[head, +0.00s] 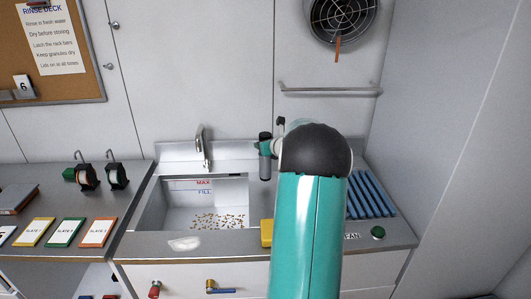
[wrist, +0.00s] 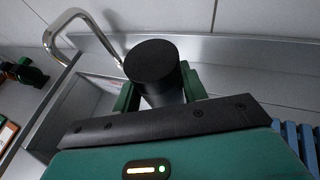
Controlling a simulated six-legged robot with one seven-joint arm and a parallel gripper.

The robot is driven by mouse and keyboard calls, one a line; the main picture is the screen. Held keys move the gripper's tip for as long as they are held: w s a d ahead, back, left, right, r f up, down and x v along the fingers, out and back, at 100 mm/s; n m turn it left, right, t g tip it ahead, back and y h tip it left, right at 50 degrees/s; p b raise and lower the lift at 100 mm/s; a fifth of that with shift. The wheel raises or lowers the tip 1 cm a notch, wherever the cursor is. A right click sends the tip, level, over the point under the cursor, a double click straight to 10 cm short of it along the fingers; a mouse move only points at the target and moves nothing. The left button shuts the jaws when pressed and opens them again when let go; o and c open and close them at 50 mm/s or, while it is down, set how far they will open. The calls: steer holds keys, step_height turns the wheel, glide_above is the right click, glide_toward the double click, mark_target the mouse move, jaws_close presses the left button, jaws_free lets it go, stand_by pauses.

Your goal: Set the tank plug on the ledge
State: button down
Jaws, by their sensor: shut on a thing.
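My gripper (head: 265,147) is shut on a dark upright cylinder, which I take to be the tank plug (head: 265,167). It has a black top and a greyer lower part. In the wrist view the plug (wrist: 152,64) stands between the two green fingers of my gripper (wrist: 160,92). It is over the right back part of the sink tank (head: 150,208), near the steel ledge (head: 230,150) along the wall. I cannot tell whether its lower end touches anything. My arm hides the counter right of the tank.
A curved tap (head: 204,145) stands left of the plug; it also shows in the wrist view (wrist: 75,30). Brown granules (head: 218,221) lie in the tank. A yellow block (head: 266,232) sits at its front right. Blue bars (head: 372,195) lie at the right.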

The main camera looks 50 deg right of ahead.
steer(key=shift+w+d+f, duration=0.1)
steer(key=shift+f, duration=0.8)
steer(key=shift+w+d+f, duration=0.1)
steer(key=shift+f, duration=0.75)
steer(key=c, duration=0.8)
jaws_free()
steer(key=shift+f, duration=0.2)
steer(key=shift+r, duration=0.1)
